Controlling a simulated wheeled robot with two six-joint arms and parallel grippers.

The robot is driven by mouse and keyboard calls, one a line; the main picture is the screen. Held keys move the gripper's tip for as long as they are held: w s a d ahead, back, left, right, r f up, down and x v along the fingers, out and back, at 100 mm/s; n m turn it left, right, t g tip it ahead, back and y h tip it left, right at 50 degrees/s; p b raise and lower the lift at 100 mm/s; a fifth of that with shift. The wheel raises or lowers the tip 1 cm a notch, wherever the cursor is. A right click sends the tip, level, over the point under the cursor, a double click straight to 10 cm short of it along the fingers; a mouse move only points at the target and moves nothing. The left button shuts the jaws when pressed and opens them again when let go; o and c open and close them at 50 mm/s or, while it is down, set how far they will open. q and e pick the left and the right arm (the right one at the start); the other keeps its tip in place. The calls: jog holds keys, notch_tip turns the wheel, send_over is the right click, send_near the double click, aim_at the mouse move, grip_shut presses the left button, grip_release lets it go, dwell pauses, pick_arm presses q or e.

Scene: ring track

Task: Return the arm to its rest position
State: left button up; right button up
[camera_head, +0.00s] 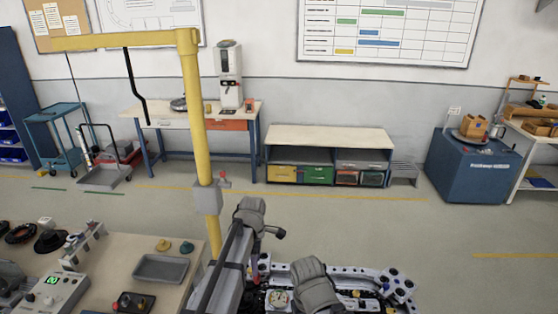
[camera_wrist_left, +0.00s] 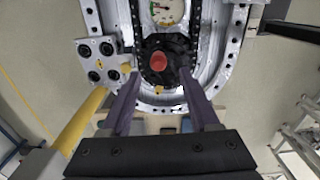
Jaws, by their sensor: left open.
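My left gripper (camera_wrist_left: 160,82) shows in the left wrist view with its two dark fingers spread apart and nothing between them that it grips. Behind the gap lies a round red cap (camera_wrist_left: 159,60) on a black round part, below a dial. In the head view grey arm links stand over the white and black frame at the bottom middle; the left fingertips cannot be made out there. My right gripper is not seen.
A yellow post (camera_head: 195,130) with a long boom rises just left of the arm links. A workbench with a grey tray (camera_head: 160,268) and a control box (camera_head: 52,291) stands at the lower left. The floor (camera_head: 440,235) to the right is clear. A blue cabinet (camera_head: 470,168) stands farther off.

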pick_arm(q)
jog(key=s+d+f+m+b, duration=0.1)
jog(key=s+f+m+b, duration=0.3)
jog(key=s+m, duration=0.3)
jog(key=s+d+f+m+b, duration=0.2)
jog(key=s+f+m+b, duration=0.1)
jog(key=s+m, duration=0.4)
jog(key=s+d+f+m+y+b, duration=0.1)
jog(key=s+f+m+b, duration=0.3)
jog(key=s+m, duration=0.3)
jog(key=shift+d+f+b, duration=0.3)
jog(key=shift+f+b, duration=0.05)
jog(key=shift+f, duration=0.2)
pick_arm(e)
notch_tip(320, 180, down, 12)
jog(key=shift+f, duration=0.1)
pick_arm(q)
jog(key=shift+s+m, duration=0.25)
jog(key=shift+m, duration=0.25)
jog(key=shift+w, duration=0.1)
